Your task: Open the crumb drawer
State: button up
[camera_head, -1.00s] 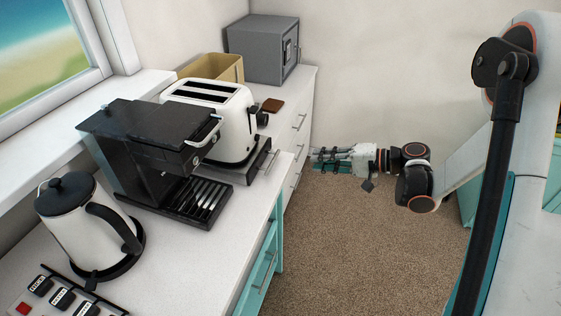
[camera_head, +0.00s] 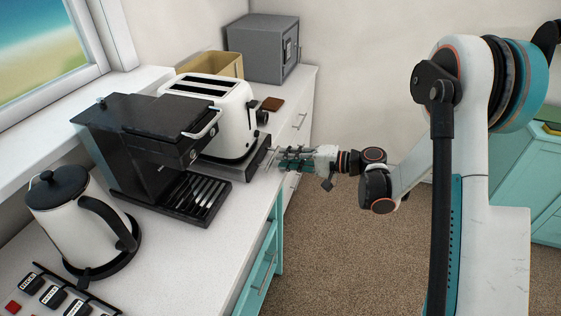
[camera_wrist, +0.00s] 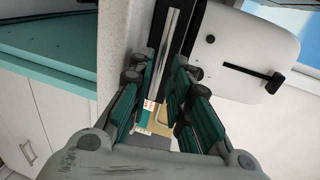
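The white toaster (camera_head: 215,103) stands on the counter, and its side with a lever shows in the wrist view (camera_wrist: 240,50). The crumb drawer (camera_head: 250,163) is the dark low unit at the toaster's base, facing the counter's front edge. Its long silver handle (camera_wrist: 167,45) runs upright in the wrist view. My gripper (camera_head: 272,158) is at the drawer's front. It is open, with fingertips (camera_wrist: 165,60) on either side of the handle's line. I cannot tell whether they touch it. The gripper partly hides the drawer front in the head view.
A black coffee machine (camera_head: 150,150) stands beside the toaster, nearer the camera. A kettle (camera_head: 80,220) is farther front. A brown block (camera_head: 273,104), a tan box (camera_head: 222,68) and a grey safe (camera_head: 263,48) stand behind. The carpeted floor (camera_head: 340,250) is clear.

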jog(key=shift+x, duration=1.25)
jog(key=shift+c, duration=0.5)
grip_shut()
